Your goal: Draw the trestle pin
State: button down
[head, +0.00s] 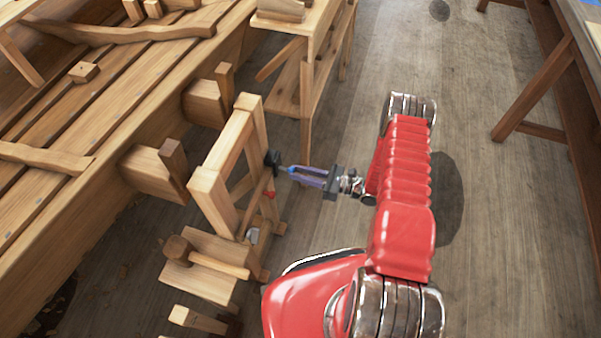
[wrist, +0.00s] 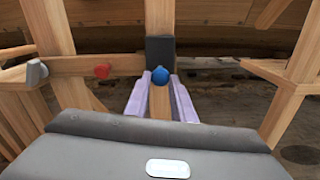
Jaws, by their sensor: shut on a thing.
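The trestle (head: 207,187) is a wooden frame standing beside the boat hull. A dark block (wrist: 160,50) is on its upright post, and it also shows in the head view (head: 272,158). A pin with a round blue head (wrist: 160,74) shows in front of this block. My gripper (head: 293,171) reaches in from the right, with its two pale purple fingers on either side of the blue head. It is shut on the pin. The pin's shaft is hidden, so I cannot tell how deep it sits.
A red knob (wrist: 102,71) is on the trestle's cross rail, left of the pin in the wrist view. A grey fitting (wrist: 36,72) sits further left. A wooden mallet (head: 178,249) lies on a block at front. A bench (head: 315,60) stands behind. Floor at right is clear.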

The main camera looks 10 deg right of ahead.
jog(key=shift+s, duration=0.1)
jog(key=c, duration=1.5)
grip_release()
jog(key=v, duration=1.3)
jog(key=shift+d, duration=0.35)
